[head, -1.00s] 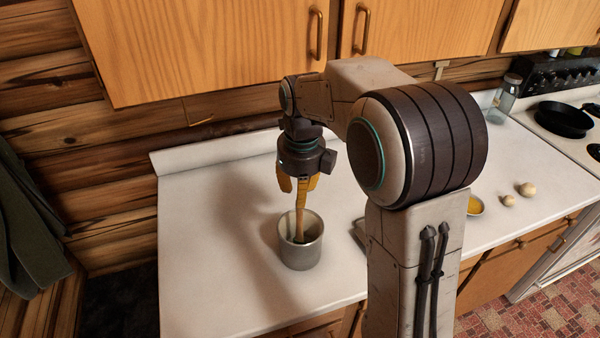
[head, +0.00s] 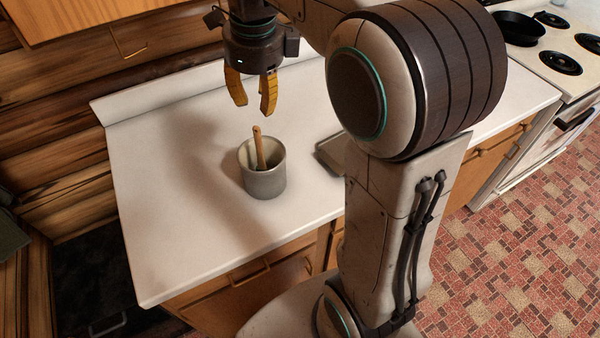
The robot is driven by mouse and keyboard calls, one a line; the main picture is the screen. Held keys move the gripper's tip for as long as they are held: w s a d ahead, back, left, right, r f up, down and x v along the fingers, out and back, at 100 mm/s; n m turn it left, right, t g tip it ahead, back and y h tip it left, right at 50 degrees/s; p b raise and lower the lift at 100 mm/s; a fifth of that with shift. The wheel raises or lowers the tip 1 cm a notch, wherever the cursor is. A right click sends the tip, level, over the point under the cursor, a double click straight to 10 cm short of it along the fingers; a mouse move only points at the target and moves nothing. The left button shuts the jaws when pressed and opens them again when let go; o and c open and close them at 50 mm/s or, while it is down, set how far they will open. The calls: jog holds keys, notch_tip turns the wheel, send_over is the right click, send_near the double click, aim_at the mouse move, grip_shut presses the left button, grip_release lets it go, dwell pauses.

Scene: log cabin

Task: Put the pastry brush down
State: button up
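The pastry brush (head: 260,148) stands tilted inside a grey crock (head: 267,184) on the white counter. Its wooden handle sticks up above the rim, and its lower end is hidden inside the crock. My gripper (head: 254,107) hangs above the crock with its yellow fingers apart. It is open and empty, with a small gap between the fingertips and the top of the handle.
The white counter (head: 180,225) is clear to the left and in front of the crock. A tray-like object (head: 331,152) lies right of the crock, partly hidden by my arm. The stove (head: 575,25) with a black pan (head: 519,28) is at the far right.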

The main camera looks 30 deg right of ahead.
jog(key=s+f+n+t, duration=0.1)
jog(key=s+f+n, duration=0.2)
jog(key=s+n, duration=0.6)
jog(key=s+f+n+t, duration=0.1)
jog(key=s+f+n, duration=0.3)
jog(key=s+n, duration=0.5)
jog(key=shift+f+n+t, duration=0.2)
jog(key=shift+n+t, duration=0.1)
jog(key=shift+n, duration=4.7)
